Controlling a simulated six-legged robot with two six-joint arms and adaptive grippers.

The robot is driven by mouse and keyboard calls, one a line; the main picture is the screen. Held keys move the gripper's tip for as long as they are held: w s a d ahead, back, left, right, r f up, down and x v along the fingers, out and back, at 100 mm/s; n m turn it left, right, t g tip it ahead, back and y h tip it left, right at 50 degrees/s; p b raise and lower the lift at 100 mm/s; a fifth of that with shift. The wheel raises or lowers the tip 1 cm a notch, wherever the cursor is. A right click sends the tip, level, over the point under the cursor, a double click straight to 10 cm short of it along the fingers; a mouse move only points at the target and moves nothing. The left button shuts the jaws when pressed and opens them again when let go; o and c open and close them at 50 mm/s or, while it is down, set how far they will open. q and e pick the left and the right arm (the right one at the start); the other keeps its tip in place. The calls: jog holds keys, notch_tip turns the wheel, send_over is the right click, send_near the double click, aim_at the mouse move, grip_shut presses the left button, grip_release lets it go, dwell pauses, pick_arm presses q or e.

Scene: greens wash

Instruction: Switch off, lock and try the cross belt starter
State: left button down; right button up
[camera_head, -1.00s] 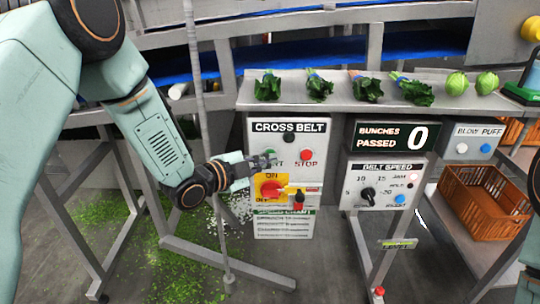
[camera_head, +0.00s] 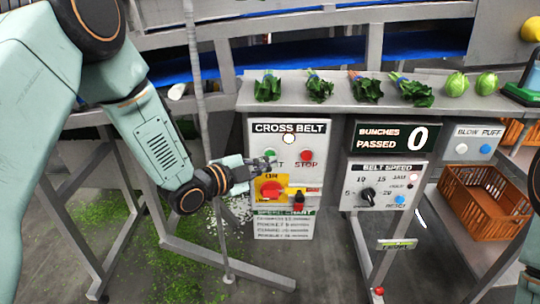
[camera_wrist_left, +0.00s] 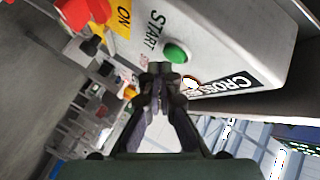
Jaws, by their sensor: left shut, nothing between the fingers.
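The cross belt starter (camera_head: 258,150) is a grey box with a green START button (camera_head: 270,154), a red STOP button (camera_head: 306,156) and a pale lit lamp (camera_head: 289,139) at the top. Below is a red rotary switch (camera_head: 271,189) on a yellow plate; I cannot tell its exact position. In the left wrist view the fingertips (camera_wrist_left: 160,76) are just beside the green button (camera_wrist_left: 176,53); contact is unclear. My right gripper is out of view.
A speed chart (camera_head: 285,226) is below the switch. A belt speed panel (camera_head: 383,184) and a bunches counter (camera_head: 391,135) reading 0 stand to the right. Greens (camera_head: 320,87) lie on the shelf above. An orange crate (camera_head: 485,205) is at right.

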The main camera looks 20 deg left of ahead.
pick_arm(q)
jog(key=shift+s+d, duration=0.1)
jog(key=shift+s, duration=0.15)
jog(key=shift+s, duration=0.1)
jog(key=shift+s+d+p, duration=0.15)
jog(key=shift+s+d, duration=0.1)
jog(key=shift+s, duration=0.5)
jog(key=shift+s+d+p, duration=0.1)
jog(key=shift+s+d, duration=0.1)
jog(key=shift+s, duration=0.6)
jog(key=shift+s+d+p, duration=0.15)
jog(key=shift+s+d, duration=0.1)
jog(key=shift+s, duration=0.5)
